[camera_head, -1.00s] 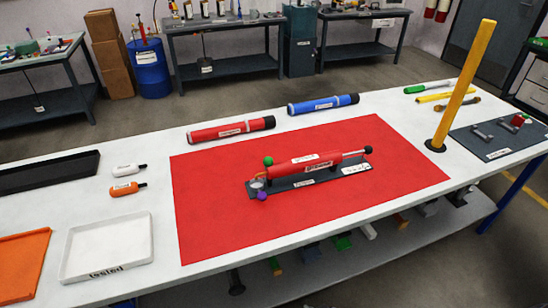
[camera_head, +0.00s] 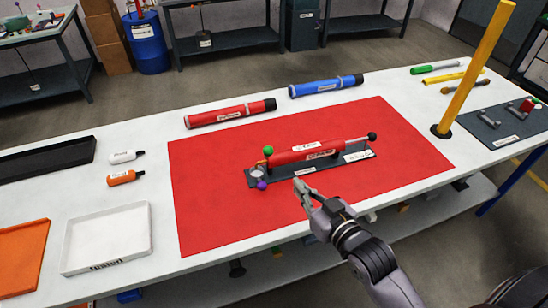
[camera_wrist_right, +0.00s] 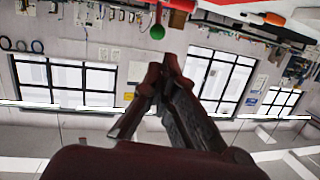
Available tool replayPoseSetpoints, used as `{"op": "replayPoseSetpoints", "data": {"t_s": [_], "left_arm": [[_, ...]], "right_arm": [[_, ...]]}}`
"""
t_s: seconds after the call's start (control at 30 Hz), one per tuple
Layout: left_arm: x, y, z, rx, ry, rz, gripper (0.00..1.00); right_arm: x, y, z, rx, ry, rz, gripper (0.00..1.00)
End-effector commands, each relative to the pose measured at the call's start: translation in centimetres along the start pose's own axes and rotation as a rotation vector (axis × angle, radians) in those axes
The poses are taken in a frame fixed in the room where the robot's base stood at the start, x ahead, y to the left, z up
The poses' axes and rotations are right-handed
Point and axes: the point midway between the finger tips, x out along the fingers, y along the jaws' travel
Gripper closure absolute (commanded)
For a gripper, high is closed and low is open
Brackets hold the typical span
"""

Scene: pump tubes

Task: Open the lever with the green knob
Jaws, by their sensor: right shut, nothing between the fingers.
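The green knob (camera_head: 268,150) sits at the left end of the red pump tube (camera_head: 318,152), which is fixed on a dark base plate (camera_head: 290,177) on the red mat. A purple knob (camera_head: 262,185) is below it, beside a round gauge. My right gripper (camera_head: 297,184) is in front of the base plate, right of the purple knob, apart from the green knob, shut and empty. In the right wrist view the green knob (camera_wrist_right: 157,32) shows just beyond the shut fingertips (camera_wrist_right: 163,60). My left gripper is out of view.
The red mat (camera_head: 210,215) has free room around the pump. Loose red (camera_head: 228,114) and blue (camera_head: 325,86) tubes lie behind it. A white tray (camera_head: 150,235) is at left, and a yellow post (camera_head: 470,75) stands at right.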

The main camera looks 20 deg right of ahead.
Motion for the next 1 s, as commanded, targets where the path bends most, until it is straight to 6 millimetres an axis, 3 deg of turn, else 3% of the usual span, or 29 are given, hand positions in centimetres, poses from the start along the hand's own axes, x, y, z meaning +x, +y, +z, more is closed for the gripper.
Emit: {"op": "replayPoseSetpoints", "data": {"t_s": [0.27,0.73,1.0], "left_arm": [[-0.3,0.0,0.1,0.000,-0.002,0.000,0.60],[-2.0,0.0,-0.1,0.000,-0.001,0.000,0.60],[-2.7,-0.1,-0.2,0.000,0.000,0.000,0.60]], "right_arm": [[1.0,0.0,-0.1,0.001,0.000,0.001,1.00],[10.4,0.0,-0.2,0.001,-0.001,0.000,1.00],[13.5,0.0,0.0,0.000,-0.003,0.001,1.00]]}}
